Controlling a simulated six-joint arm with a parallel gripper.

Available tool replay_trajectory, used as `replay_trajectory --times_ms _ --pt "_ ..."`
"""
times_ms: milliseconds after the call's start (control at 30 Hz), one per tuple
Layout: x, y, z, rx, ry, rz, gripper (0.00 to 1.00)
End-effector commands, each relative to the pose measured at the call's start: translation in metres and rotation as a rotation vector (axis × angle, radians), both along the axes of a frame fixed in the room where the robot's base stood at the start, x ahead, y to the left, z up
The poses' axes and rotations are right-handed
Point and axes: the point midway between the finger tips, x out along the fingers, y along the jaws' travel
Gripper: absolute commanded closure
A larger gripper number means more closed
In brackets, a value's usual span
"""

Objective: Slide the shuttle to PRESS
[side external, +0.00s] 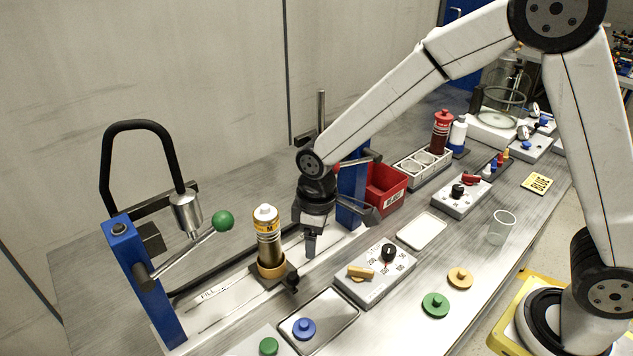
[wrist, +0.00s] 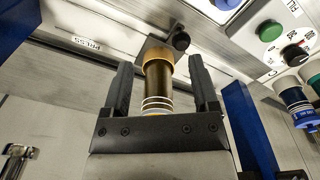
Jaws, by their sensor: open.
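The shuttle (side external: 265,279) is a dark block with an orange cup and a black knob (side external: 293,285) on its front side. A bottle (side external: 267,240) with a yellow label and white cap stands upright in the cup. The shuttle sits on the pale rail near the FILL label (side external: 212,292). My gripper (side external: 312,246) points down, open and empty, to the right of the bottle and apart from it in the side view. In the wrist view the bottle (wrist: 158,85) shows between the open fingers (wrist: 160,62). The PRESS label (wrist: 87,44) lies left of the shuttle there.
A pump with a blue post (side external: 150,285) and green-ball lever (side external: 222,221) stands at left. Another blue post (side external: 351,190) and a red bin (side external: 386,187) are behind my gripper. A dial box (side external: 378,277) and a metal tray (side external: 319,318) lie in front of the rail.

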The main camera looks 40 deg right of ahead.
Motion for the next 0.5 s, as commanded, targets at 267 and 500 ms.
replay_trajectory --times_ms 267,500 --pt "0.015 0.042 -0.013 -0.018 0.043 0.152 0.23" --pt "0.016 0.045 -0.014 -0.019 0.046 0.166 0.23"
